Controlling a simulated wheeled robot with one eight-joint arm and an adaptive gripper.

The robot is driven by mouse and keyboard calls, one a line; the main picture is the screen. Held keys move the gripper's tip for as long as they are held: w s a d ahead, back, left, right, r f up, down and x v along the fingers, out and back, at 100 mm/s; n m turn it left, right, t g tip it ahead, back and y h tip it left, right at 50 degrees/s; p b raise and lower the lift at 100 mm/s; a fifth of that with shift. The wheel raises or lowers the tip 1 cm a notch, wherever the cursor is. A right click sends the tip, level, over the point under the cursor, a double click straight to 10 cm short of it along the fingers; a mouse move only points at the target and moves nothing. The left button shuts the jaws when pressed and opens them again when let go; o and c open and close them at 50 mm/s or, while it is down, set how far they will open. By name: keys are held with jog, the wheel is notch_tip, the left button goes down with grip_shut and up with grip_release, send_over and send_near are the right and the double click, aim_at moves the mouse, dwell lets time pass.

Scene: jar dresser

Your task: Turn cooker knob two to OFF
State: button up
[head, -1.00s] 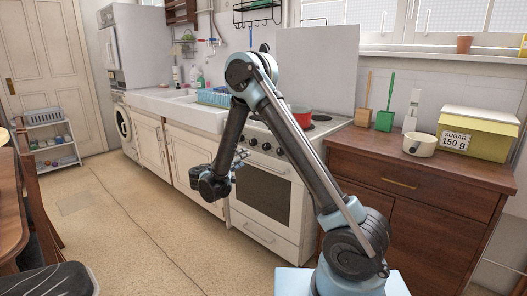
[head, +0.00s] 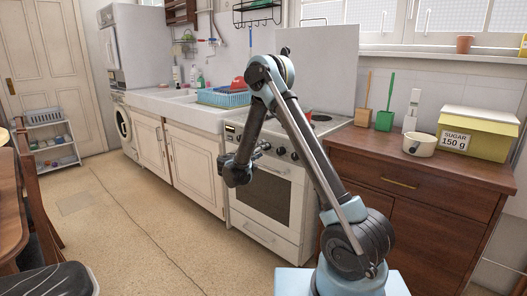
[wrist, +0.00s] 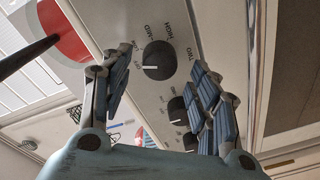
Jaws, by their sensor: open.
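The white cooker (head: 268,195) has a row of black knobs (head: 281,151) on its front panel. My gripper (head: 259,151) is in front of the panel's left part. In the wrist view my gripper (wrist: 162,82) is open, with one dark knob (wrist: 157,60) lying ahead between its fingers and apparently not held. More knobs (wrist: 177,109) show beyond, partly hidden by the right finger.
A red pan (wrist: 62,28) sits on the hob, mostly hidden by my arm in the head view. A wooden cabinet (head: 410,200) stands right of the cooker. The sink unit (head: 190,160) is to the left. The floor (head: 150,220) in front is clear.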

jog(key=shift+x, duration=1.3)
jog(key=c, duration=1.1)
jog(key=shift+o, duration=0.2)
jog(key=shift+n, duration=2.4)
jog(key=shift+a, duration=0.1)
jog(key=o, duration=1.1)
jog(key=shift+f, duration=0.1)
jog(key=shift+c, duration=0.2)
jog(key=shift+s, duration=0.1)
